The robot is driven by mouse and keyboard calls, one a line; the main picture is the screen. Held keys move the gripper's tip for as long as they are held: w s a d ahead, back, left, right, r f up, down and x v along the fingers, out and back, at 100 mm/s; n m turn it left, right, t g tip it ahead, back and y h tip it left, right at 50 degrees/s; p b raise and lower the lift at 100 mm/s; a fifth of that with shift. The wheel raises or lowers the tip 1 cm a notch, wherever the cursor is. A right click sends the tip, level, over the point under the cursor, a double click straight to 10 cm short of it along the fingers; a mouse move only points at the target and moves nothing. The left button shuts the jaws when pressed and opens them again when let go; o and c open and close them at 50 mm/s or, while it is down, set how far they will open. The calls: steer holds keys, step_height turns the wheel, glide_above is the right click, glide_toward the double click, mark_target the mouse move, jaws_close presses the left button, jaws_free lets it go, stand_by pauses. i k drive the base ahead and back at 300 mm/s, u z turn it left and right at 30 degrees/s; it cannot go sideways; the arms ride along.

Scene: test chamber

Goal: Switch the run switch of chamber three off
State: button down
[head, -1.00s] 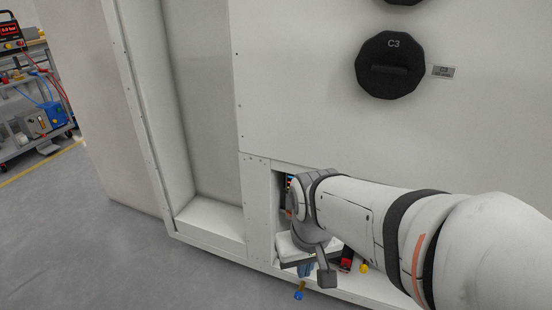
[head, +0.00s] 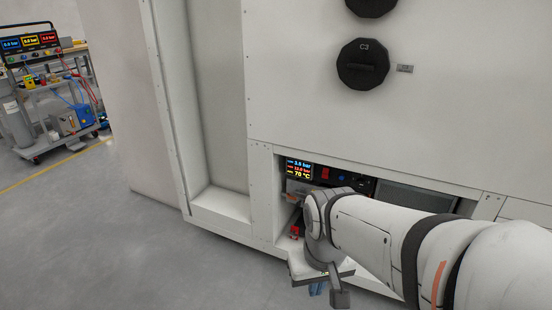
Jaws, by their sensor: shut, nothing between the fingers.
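The run switch looks to be the small red rocker (head: 326,174) on a dark control panel inside a low recess of the white chamber wall. A lit display (head: 299,170) with bar and °C readings sits left of it. A black round knob marked C3 (head: 363,64) is on the wall above. My gripper (head: 320,268) is at the arm's end, in front of and below the panel, apart from the red switch. It is shut and empty; its fingertips are mostly hidden by the wrist.
My arm covers the lower right of the recess. A small red part (head: 295,232) shows at the recess's lower left, close to my wrist. A cart with displays (head: 40,95) stands far left. The grey floor (head: 130,240) on the left is clear.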

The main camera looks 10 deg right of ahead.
mark_target(325, 172)
steer(key=z, duration=0.15)
steer(key=i, duration=0.95)
steer(key=u, duration=0.05)
